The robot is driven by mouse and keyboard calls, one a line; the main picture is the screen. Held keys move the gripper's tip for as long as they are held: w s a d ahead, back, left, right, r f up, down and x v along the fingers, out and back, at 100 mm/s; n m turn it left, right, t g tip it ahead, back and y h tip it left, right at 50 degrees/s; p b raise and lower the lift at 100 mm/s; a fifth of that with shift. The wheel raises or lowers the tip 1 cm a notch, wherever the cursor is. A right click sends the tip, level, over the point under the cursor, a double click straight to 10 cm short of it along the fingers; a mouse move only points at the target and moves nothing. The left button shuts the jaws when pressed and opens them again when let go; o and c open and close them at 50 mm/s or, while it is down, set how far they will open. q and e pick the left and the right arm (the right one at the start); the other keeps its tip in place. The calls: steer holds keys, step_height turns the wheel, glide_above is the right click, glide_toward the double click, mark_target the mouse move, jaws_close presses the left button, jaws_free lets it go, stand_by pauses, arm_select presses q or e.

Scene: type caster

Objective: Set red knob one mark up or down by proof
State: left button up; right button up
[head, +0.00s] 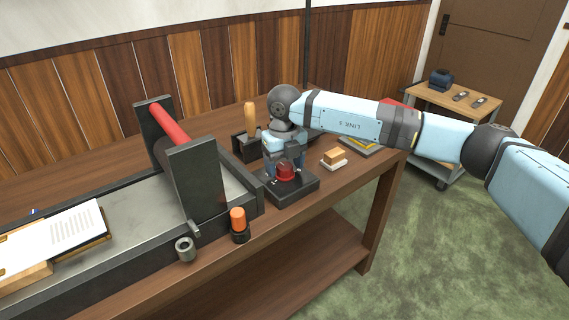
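The red knob (286,172) sits on a black box (306,190) near the front edge of the wooden bench. My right gripper (286,166) points down over the knob, with its fingers on either side of it. Whether the fingers touch the knob is too small to tell. The knob's marks cannot be read. The proof (70,232), a white sheet with printed lines, lies at the left on the press bed. My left gripper is not in view.
A press with a red roller (170,123) between dark side plates stands left of the knob. An orange-topped part (238,218) and a grey ring (185,248) are near the front edge. A wood-topped block (333,155) sits right of the knob. A cart (447,98) stands behind.

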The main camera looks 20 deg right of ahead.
mark_target(284, 166)
arm_select(q)
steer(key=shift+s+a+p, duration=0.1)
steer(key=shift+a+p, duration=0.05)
steer(key=shift+p, duration=0.65)
arm_select(e)
step_height(284, 166, up, 14)
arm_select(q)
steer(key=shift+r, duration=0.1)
arm_select(e)
steer(key=shift+f, duration=0.1)
